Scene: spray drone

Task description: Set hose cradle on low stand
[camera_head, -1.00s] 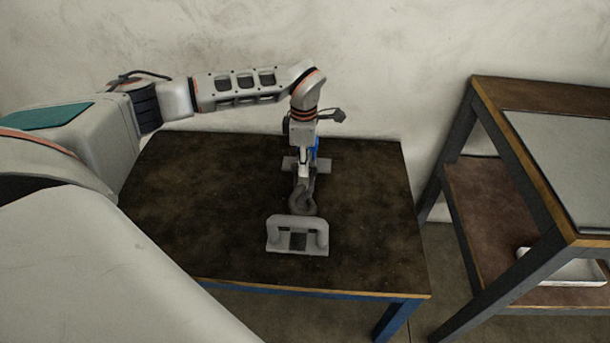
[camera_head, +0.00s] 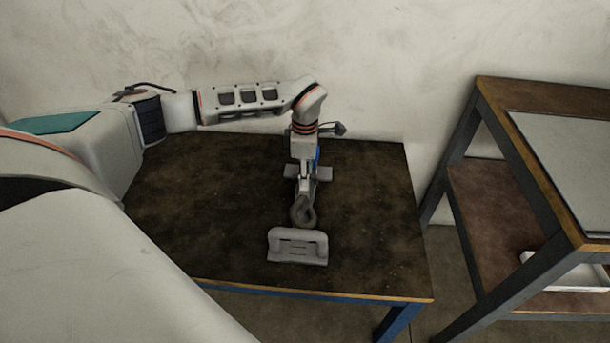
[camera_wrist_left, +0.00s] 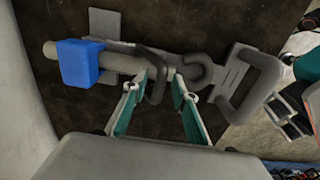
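The hose cradle is a grey piece with a handle-shaped end plate (camera_head: 298,246) near the front of the dark-topped low stand (camera_head: 200,215). A dark grey looped part (camera_head: 303,212) lies behind the plate. In the left wrist view, the slotted end plate (camera_wrist_left: 236,72) is at right, and a bar with a blue block (camera_wrist_left: 80,64) is at left. My left gripper (camera_head: 303,194) points down over the looped part. Its teal-padded fingers (camera_wrist_left: 165,78) stand apart, with part of the dark loop between them; firm contact is not visible.
A taller bench (camera_head: 490,88) with a grey top panel (camera_head: 565,150) stands at right. A white tray (camera_head: 570,272) sits on its lower shelf. The wall is close behind the low stand. Much of the stand top is bare on both sides.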

